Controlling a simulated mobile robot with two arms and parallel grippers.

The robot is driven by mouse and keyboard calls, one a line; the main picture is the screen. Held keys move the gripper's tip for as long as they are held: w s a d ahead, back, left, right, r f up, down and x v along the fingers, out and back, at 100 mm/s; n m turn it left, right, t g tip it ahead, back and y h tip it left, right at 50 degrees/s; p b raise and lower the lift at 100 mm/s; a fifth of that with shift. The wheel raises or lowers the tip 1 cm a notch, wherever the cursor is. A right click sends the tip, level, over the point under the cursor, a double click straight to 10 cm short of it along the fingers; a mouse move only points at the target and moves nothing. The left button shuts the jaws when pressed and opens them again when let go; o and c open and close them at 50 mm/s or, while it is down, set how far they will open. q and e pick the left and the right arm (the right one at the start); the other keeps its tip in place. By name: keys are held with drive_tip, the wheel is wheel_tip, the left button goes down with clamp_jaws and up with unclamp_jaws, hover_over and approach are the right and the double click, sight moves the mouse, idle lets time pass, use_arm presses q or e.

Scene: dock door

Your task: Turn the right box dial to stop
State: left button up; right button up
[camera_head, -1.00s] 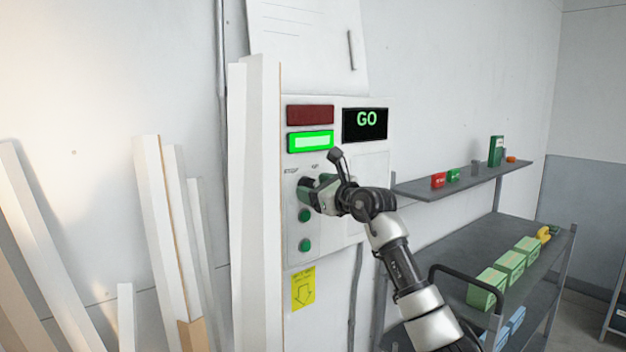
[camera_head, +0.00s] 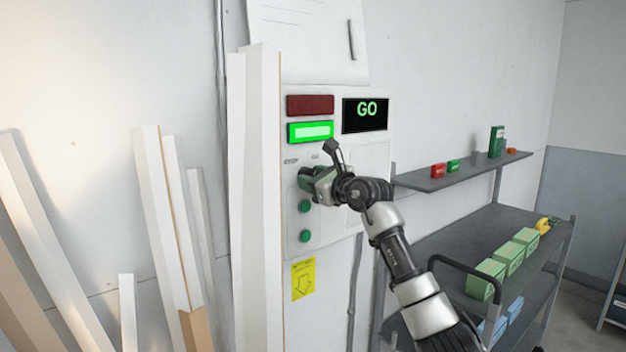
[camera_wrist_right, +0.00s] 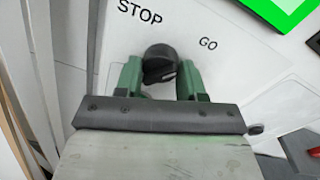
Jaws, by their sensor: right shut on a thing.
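The control box (camera_head: 375,150) on the wall has a lit green lamp (camera_head: 310,132), a dark red lamp (camera_head: 310,105) and a display (camera_head: 366,115) reading GO. My right gripper (camera_head: 313,182) is at the box's dial, which it mostly hides in the head view. In the right wrist view the black dial (camera_wrist_right: 158,62) sits between the two green fingers, which are shut on it. The STOP label (camera_wrist_right: 140,11) is above and left of the dial, the GO label (camera_wrist_right: 208,43) to its upper right. My left gripper is not in view.
Tall white boards (camera_head: 262,200) lean close along the box's left edge. Two green buttons (camera_head: 305,221) and a yellow arrow label (camera_head: 303,280) are below the dial. At right stand a wall shelf (camera_head: 465,176) and a cart (camera_head: 450,245) carrying boxes.

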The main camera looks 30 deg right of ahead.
drive_tip(key=shift+r+n+g+h+b, duration=0.15)
drive_tip(key=shift+n+h+b, duration=0.25)
drive_tip(key=shift+n, duration=3.3)
drive_tip(key=shift+r+n+g+h+b, duration=0.15)
drive_tip(key=shift+n+b, duration=0.45)
drive_tip(key=shift+n, duration=3.1)
drive_tip(key=o, duration=0.9)
drive_tip(key=shift+s+f, duration=0.1)
